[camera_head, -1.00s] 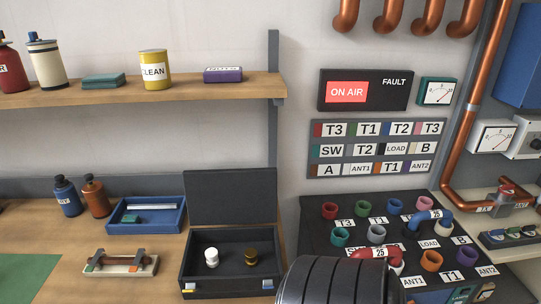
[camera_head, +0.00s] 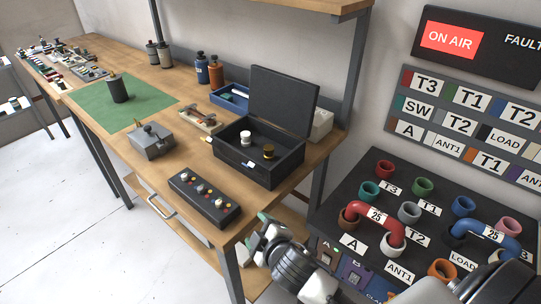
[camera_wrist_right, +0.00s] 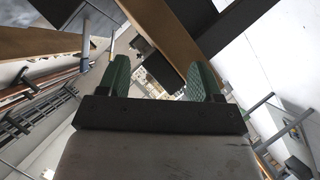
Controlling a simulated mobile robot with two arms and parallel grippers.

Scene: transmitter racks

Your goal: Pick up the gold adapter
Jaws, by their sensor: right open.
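The gold adapter (camera_head: 268,151) stands inside an open black case (camera_head: 258,174) on the wooden bench in the head view. A white adapter (camera_head: 246,139) stands to its left in the same case. My right gripper (camera_head: 254,235) is low in front of the bench's near edge, apart from the case and below it in the picture. In the right wrist view its two green-padded fingers (camera_wrist_right: 163,80) are spread with nothing between them. I cannot make out the gold adapter in the wrist view. My left gripper is not in view.
The case's raised lid (camera_head: 283,100) stands behind the adapters. A black box with knobs (camera_head: 204,199) and a grey metal box (camera_head: 152,141) sit left of the case. A panel with coloured sockets and red and blue U-links (camera_head: 378,225) stands at right.

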